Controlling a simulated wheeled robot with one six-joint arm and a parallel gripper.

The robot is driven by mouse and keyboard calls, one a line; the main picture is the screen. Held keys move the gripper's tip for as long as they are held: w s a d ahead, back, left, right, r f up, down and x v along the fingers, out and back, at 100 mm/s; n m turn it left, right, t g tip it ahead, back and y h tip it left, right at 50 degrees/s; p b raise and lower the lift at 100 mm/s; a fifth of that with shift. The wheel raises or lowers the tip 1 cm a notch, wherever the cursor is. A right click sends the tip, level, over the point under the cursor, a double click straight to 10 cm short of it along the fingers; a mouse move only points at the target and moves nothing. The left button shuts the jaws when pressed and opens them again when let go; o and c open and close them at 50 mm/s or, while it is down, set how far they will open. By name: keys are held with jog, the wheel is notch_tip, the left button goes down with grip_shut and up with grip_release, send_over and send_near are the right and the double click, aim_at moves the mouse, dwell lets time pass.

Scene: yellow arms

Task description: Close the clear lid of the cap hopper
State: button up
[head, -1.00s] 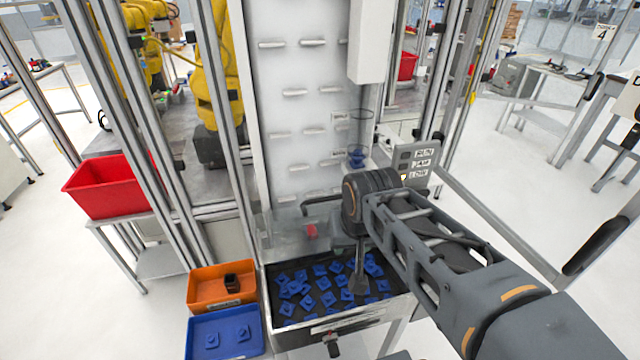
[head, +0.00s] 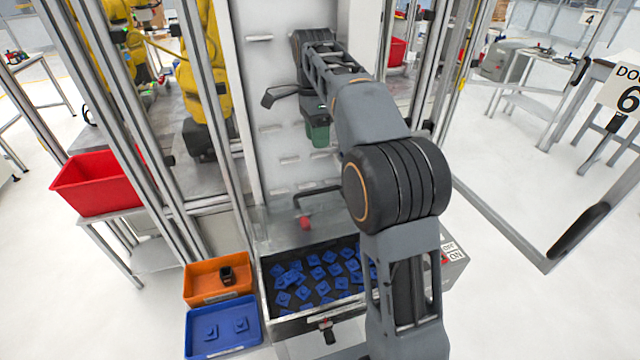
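The cap hopper (head: 277,327) is a dark open bin with blue caps (head: 315,275) lying across its floor. Its clear lid (head: 275,228) is hard to make out; it appears raised behind the bin, against the tall white panel. A black bar handle (head: 313,192) and a small red part (head: 305,223) show at the lid. My gripper (head: 290,103) is high in front of the panel, above and apart from the handle. A dark finger-like part and a green part show there. My arm hides the fingertips' spacing and the hopper's right side.
An orange bin (head: 218,297) with a dark object and a blue bin (head: 195,345) with blue parts stand left of the hopper. A red bin (head: 100,187) is farther left. Metal frame posts (head: 205,110) and yellow arms (head: 205,60) stand behind. A labelled control box (head: 452,262) is at right.

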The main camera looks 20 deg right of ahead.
jog(key=b, duration=0.1)
send_over(320, 213)
jog(key=w+d, duration=0.1)
jog(key=w, duration=0.4)
jog(key=f, duration=1.3)
jog(key=shift+s+d+f, duration=0.15)
jog(key=shift+d, duration=0.05)
jog(key=shift+c, duration=0.5)
grip_shut()
